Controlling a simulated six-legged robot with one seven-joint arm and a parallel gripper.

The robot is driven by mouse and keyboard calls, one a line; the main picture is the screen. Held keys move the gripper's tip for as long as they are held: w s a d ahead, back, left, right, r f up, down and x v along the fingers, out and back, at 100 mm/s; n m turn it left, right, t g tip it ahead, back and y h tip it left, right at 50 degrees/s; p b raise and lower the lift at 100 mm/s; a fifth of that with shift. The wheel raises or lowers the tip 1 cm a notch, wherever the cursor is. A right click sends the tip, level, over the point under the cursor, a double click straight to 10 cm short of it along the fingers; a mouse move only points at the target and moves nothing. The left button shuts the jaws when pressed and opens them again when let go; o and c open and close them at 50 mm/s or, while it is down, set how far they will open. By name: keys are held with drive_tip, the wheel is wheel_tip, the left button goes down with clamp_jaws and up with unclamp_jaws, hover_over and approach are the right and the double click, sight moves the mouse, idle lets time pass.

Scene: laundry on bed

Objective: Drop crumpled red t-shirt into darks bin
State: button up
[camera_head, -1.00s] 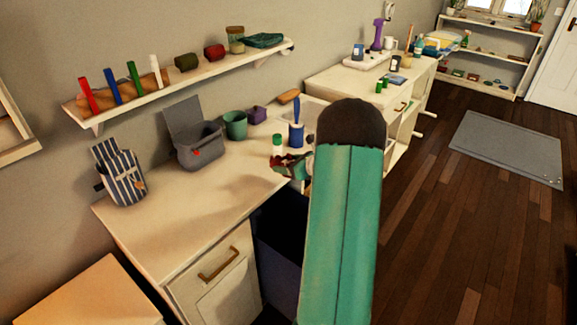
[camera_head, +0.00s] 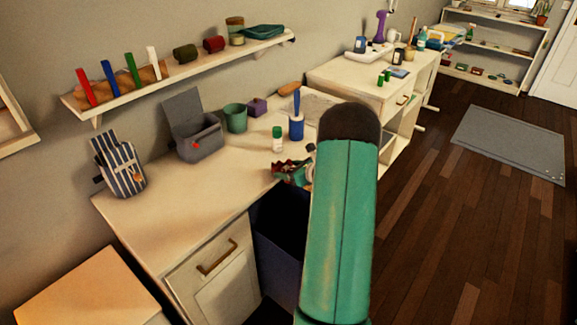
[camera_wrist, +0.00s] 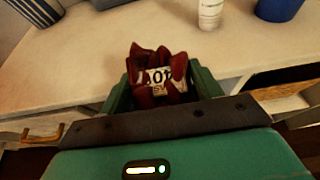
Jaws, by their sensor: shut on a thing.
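The crumpled red t-shirt (camera_wrist: 158,75) is dark red with a white printed patch, and it sits between the green fingers of my gripper (camera_wrist: 160,88) in the wrist view. My gripper is shut on it. In the head view the gripper (camera_head: 292,172) and a bit of red cloth show at the desk's front edge, partly hidden by my green arm. A dark blue bin (camera_head: 278,250) stands on the floor under the desk edge, below the gripper. Its opening looks dark, and my arm hides its right part.
The desk (camera_head: 190,220) holds a striped pouch (camera_head: 121,168), a grey open box (camera_head: 198,138), a green pot (camera_head: 235,117), a white bottle with green cap (camera_head: 277,139) and a blue cup (camera_head: 296,127). A drawer front (camera_head: 220,275) is left of the bin.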

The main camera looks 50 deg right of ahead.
drive_tip(key=o, duration=1.1)
drive_tip(key=shift+s, duration=0.2)
drive_tip(key=v, duration=1.3)
drive_tip(key=shift+s+r, duration=0.15)
drive_tip(key=shift+s, duration=0.15)
